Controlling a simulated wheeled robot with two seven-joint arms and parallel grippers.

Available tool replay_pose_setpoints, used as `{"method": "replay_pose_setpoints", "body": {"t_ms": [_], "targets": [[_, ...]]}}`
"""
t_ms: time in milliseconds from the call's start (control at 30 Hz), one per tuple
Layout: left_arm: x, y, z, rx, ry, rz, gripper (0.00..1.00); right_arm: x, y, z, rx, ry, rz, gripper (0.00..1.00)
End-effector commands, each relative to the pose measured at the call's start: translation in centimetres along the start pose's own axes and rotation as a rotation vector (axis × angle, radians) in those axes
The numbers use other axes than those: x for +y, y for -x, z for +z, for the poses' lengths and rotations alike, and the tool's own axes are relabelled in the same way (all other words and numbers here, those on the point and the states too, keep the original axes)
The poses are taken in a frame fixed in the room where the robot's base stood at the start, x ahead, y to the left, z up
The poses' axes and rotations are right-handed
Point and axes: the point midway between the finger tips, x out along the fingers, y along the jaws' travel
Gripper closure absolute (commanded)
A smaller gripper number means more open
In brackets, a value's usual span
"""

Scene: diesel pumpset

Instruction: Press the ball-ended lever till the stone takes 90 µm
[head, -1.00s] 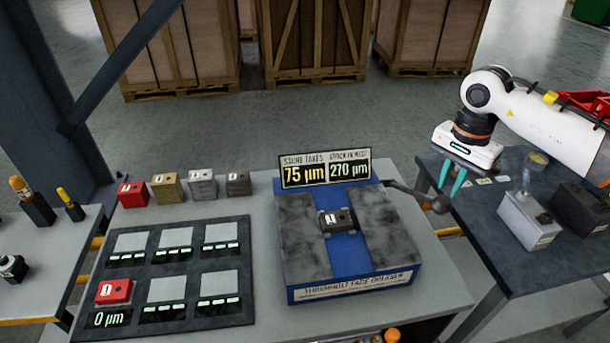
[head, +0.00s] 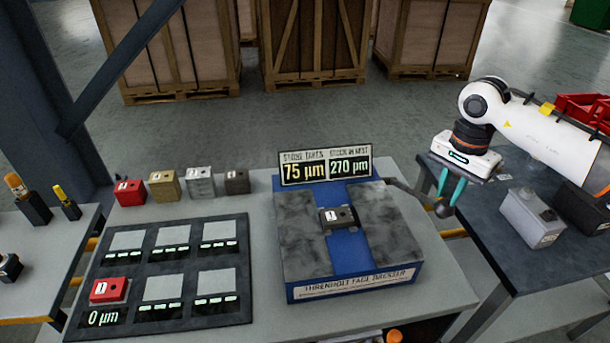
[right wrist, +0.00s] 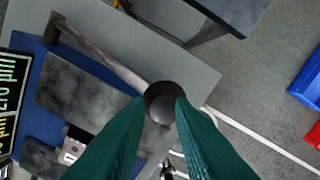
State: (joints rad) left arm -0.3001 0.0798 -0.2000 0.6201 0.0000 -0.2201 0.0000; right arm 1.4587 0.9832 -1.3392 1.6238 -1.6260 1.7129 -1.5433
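The blue thrembolt face dresser (head: 350,287) stands on the grey bench with a dark block (head: 338,217) in its middle. Its display (head: 325,167) reads stone takes 75 µm and stock in nest 270 µm. The ball-ended lever (head: 412,193) sticks out from its right side, ending in a dark ball (head: 443,209). My right gripper (head: 449,197) has its teal fingers apart and pointing down at the ball. In the right wrist view the ball (right wrist: 163,98) shows between the fingertips (right wrist: 160,101); contact is unclear. My left gripper is out of view.
A dark rack (head: 245,305) on the left holds a red block (head: 110,290) above a 0 µm readout. Several coloured blocks (head: 162,187) stand behind it. A side table (head: 500,250) on the right carries a grey box (head: 532,218).

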Motion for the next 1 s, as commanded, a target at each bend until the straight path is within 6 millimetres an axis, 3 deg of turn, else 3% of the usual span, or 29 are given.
{"method": "replay_pose_setpoints", "body": {"t_ms": [700,1000], "targets": [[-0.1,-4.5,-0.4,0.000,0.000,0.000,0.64,-2.1,-5.6,-1.3,0.001,-0.001,0.002,0.82],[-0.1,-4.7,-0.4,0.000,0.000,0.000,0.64,-2.3,-5.9,-1.5,0.001,0.001,0.002,0.82]]}}
